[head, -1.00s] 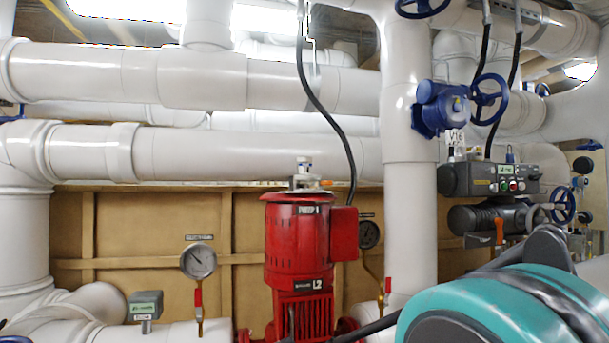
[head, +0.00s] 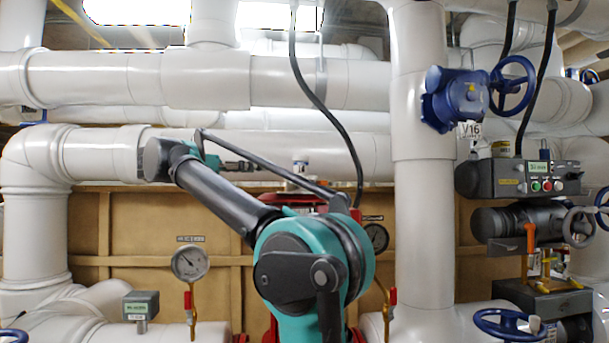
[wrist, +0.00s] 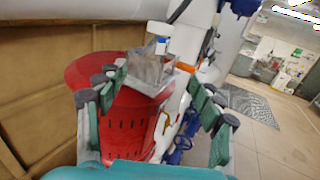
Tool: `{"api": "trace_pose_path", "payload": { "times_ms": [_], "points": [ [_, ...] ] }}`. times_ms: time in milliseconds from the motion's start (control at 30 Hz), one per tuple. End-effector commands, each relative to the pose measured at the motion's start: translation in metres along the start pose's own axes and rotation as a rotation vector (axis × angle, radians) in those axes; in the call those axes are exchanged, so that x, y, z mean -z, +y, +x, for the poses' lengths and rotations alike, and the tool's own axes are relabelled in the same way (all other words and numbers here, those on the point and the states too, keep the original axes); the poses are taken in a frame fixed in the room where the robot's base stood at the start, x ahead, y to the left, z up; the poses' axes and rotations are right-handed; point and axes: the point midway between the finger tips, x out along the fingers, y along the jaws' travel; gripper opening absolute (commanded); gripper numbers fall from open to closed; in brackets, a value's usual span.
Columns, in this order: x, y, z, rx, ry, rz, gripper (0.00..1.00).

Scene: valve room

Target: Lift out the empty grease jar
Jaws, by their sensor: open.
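In the head view, the jar's pale top (head: 300,167) shows behind my arm. My gripper (wrist: 157,79) is open and empty, its fingers spread wide to either side of the holder in the wrist view. In the head view my gripper (head: 240,166) is left of the jar, apart from it. The holder is mostly hidden there.
A black cable (head: 330,120) hangs just behind the pump. White pipes (head: 270,80) run across the back. A gauge (head: 190,263) stands at lower left.

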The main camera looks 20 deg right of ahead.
Motion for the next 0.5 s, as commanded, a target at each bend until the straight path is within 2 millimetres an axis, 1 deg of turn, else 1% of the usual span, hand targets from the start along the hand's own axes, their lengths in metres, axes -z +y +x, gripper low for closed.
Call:
{"api": "trace_pose_path", "payload": {
  "times_ms": [300,500],
  "points": [
    [0.001,-0.001,0.063,0.005,0.001,0.001,0.67],
    [0.001,0.000,0.098,0.003,0.002,0.001,0.67]
  ]
}}
